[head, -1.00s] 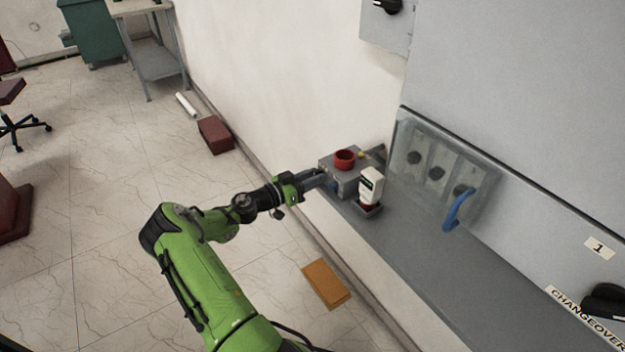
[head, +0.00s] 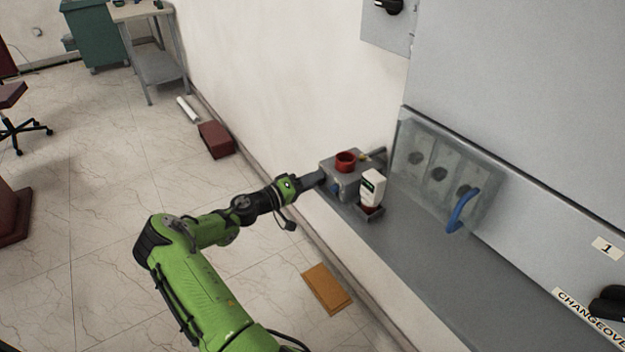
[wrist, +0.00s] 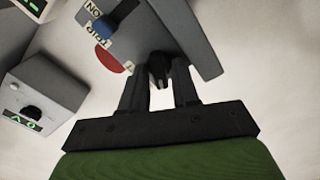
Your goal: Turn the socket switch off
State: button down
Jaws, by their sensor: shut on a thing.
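In the wrist view the box (wrist: 182,22) fills the top middle, with the blue knob (wrist: 115,21) beside ON and TRIP labels. A small black knob (wrist: 158,74) sticks out of the box between my fingertips, and I take it for the socket switch. My gripper (head: 318,178) is at the box's left side, shut on this black knob; it also shows in the wrist view (wrist: 159,82). The knob's exact angle is unclear.
A white device (head: 373,188) stands in a small holder right of the box. A clear panel with a blue handle (head: 462,211) covers several dark knobs. The ledge (head: 440,265) in front is bare. An orange board (head: 326,288) lies on the floor below.

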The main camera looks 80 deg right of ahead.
jog(key=n+p, duration=0.1)
jog(key=n, duration=0.4)
jog(key=shift+f, duration=0.15)
jog(key=shift+n, duration=0.3)
dwell(0.3)
jog(key=c, duration=1.1)
grip_release()
jog(key=p+v, duration=0.1)
jog(key=v, duration=1.4)
jog(key=shift+w+a, duration=0.25)
jog(key=shift+w, duration=0.05)
